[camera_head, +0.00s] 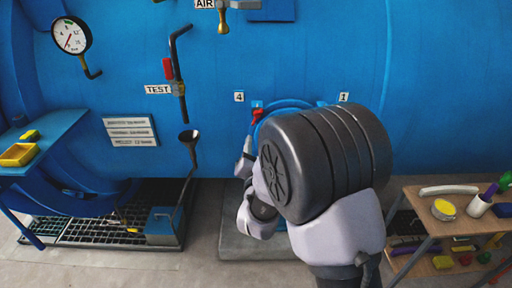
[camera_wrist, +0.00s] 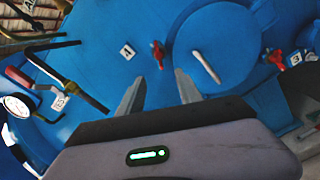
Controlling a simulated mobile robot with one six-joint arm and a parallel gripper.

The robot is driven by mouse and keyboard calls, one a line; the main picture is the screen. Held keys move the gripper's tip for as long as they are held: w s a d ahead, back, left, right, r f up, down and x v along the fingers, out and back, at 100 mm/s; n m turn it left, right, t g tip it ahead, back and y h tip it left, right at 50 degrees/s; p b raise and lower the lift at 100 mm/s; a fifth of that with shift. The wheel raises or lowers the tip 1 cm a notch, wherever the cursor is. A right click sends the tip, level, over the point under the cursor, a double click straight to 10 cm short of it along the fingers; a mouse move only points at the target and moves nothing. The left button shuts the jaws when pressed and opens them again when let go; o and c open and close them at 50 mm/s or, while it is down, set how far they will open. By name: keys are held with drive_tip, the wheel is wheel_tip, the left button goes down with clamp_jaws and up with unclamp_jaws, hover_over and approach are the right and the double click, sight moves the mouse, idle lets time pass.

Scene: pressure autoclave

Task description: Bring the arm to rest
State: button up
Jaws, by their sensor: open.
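My arm stands in the middle of the head view, in front of the blue autoclave (camera_head: 310,40). Its dark joint and pale links hide part of the vessel. The fingers are not clearly seen there. In the wrist view my gripper (camera_wrist: 160,90) is open, with two grey fingers apart and nothing between them. Beyond the fingers is the blue autoclave surface with a round blue cover (camera_wrist: 225,40) bearing a pale handle (camera_wrist: 206,66). A red valve handle (camera_wrist: 158,52) shows between the fingertips, farther off.
A wooden shelf cart (camera_head: 420,200) with several items stands at right. A blue side table (camera_head: 45,150) with a yellow tray (camera_head: 18,154) is at left.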

drive_tip(key=s+d+r+m+g+y+b, duration=0.1)
drive_tip(key=s+d+r+m+g, duration=0.15)
drive_tip(key=s+m, duration=0.45)
drive_tip(key=s+d+r+m+g+b, duration=0.2)
drive_tip(key=s+d+m+g, duration=0.15)
drive_tip(key=m, duration=0.65)
drive_tip(key=s+d+f+m+g, duration=0.1)
drive_tip(key=s+f+m+g, duration=0.1)
drive_tip(key=s+m, duration=0.6)
drive_tip(key=s+f+m+g+y+b, duration=0.1)
drive_tip(key=s+m+g, duration=0.3)
drive_tip(key=s+m, duration=0.5)
drive_tip(key=s+f, duration=0.1)
drive_tip(key=s, duration=0.8)
drive_tip(key=shift+d+f, duration=0.2)
drive_tip(key=shift+d, duration=0.2)
